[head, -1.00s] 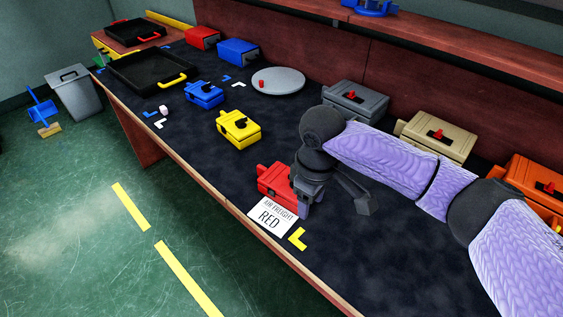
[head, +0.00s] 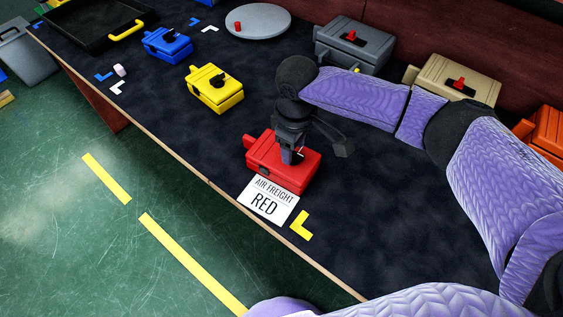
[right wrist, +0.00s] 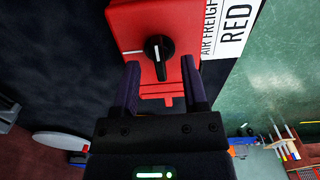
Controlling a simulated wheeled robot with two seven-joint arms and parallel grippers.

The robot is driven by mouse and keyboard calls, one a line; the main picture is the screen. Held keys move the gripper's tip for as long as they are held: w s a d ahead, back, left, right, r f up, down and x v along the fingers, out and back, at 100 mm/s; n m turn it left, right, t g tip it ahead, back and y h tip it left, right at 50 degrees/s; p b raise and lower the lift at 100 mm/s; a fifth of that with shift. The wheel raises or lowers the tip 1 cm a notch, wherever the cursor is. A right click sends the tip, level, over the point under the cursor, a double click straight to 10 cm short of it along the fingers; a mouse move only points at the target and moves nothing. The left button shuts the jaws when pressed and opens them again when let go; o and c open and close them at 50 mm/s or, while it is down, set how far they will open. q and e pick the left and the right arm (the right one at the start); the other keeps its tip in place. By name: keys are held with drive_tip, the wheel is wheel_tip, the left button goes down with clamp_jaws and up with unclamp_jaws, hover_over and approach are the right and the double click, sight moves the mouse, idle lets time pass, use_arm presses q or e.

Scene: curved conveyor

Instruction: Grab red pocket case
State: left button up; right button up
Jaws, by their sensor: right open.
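The red pocket case (head: 283,166) lies on the dark bench top near the front edge, behind the white "AIR FREIGHT RED" card. My right gripper (head: 290,157) is over the case and hides part of its top. In the right wrist view the red case (right wrist: 124,35) has a black knob (right wrist: 157,47) on its face. My right gripper (right wrist: 161,78) is open there, with its fingertips either side of the knob's lower end. I cannot tell whether the fingers touch the case. My left gripper is not in view.
The card (head: 267,201) and a yellow corner mark (head: 302,226) lie in front of the case. Yellow (head: 217,92) and blue (head: 168,46) cases stand farther left. Grey (head: 355,45), tan (head: 455,75) and orange (head: 548,130) cases stand along the back.

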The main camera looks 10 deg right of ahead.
drive_tip(key=shift+f, duration=0.2)
clamp_jaws()
idle(1.2)
